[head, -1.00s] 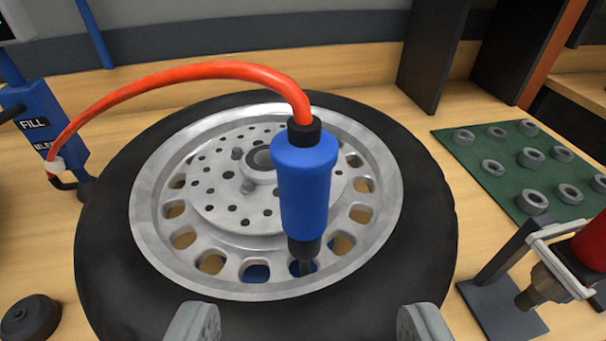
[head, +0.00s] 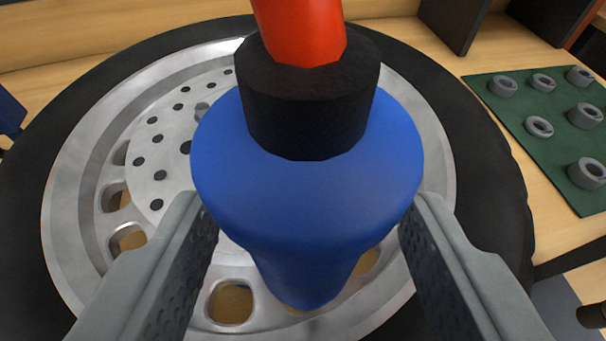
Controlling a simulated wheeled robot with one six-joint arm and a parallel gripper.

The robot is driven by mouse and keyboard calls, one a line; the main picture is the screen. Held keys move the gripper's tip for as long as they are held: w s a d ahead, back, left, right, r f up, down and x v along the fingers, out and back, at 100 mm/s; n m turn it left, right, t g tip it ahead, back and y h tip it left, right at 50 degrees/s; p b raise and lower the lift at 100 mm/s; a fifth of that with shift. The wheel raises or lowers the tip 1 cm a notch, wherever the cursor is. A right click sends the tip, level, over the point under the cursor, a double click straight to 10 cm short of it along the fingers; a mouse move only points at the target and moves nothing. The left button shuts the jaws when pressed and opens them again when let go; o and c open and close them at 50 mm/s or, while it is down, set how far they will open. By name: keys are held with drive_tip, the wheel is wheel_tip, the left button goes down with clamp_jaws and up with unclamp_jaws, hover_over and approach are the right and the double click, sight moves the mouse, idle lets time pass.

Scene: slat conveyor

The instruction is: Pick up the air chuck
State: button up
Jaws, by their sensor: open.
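The air chuck (head: 305,200) is a blue cylinder with a black collar on top and a red hose (head: 300,28) leaving the collar upward. It stands upright over the wheel, close to the camera. My gripper (head: 310,255) is open, with one grey finger to the left of the blue body and one to the right. The fingers appear very near its sides; I cannot tell whether either touches.
A black tyre (head: 500,180) with a silver rim (head: 75,215) lies flat on the wooden bench under the chuck. A green mat (head: 555,120) with several grey nuts lies at the right. Dark upright panels stand at the back right.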

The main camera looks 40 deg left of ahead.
drive_tip(key=shift+x, duration=1.85)
drive_tip(key=shift+f, duration=0.2)
clamp_jaws()
